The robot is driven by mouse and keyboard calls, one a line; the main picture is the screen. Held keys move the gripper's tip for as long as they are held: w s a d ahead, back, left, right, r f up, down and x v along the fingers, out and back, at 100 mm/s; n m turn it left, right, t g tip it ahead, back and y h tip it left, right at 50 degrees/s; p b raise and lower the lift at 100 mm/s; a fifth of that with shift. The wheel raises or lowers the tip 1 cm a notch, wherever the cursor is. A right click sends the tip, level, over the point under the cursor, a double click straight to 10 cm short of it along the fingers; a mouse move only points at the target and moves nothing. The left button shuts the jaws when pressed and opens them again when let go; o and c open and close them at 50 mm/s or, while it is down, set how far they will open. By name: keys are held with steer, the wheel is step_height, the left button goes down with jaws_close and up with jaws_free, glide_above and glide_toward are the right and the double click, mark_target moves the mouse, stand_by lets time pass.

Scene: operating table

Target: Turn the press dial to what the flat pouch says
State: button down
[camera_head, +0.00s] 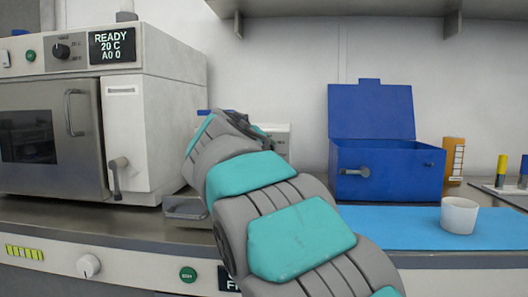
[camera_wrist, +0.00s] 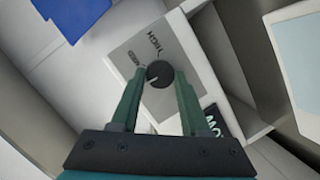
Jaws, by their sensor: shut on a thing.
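The press dial, a small round black knob (camera_wrist: 159,74), sits on a grey plate (camera_wrist: 185,62) in the wrist view. A pale mark on the knob points toward the picture's lower left. The plate carries the words HIGH and MED; other lettering is hidden by my fingers. My gripper (camera_wrist: 159,82) has one finger on each side of the knob and is shut on it. A black label with white letters, partly covered, lies by the right finger. In the head view my arm hides the gripper and most of the white press (camera_head: 278,138). I cannot make out a flat pouch.
A steriliser (camera_head: 150,125) with a READY 20 C display stands left. A metal tray (camera_head: 185,208) lies beside my arm. An open blue box (camera_head: 390,165), a blue mat (camera_head: 395,232) and a white cup (camera_head: 459,215) are right. A shelf (camera_head: 350,8) hangs above.

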steer(key=shift+d+m+y+b, duration=0.2)
steer(key=shift+m+y+b, duration=0.9)
steer(key=shift+m+b, duration=1)
steer(key=shift+d+m+y+b, duration=0.15)
steer(key=shift+m+y+b, duration=0.95)
steer(key=shift+m+b, duration=1)
steer(key=shift+b, duration=0.3)
steer(key=shift+c, duration=2)
jaws_free()
steer(key=shift+s+r, duration=0.1)
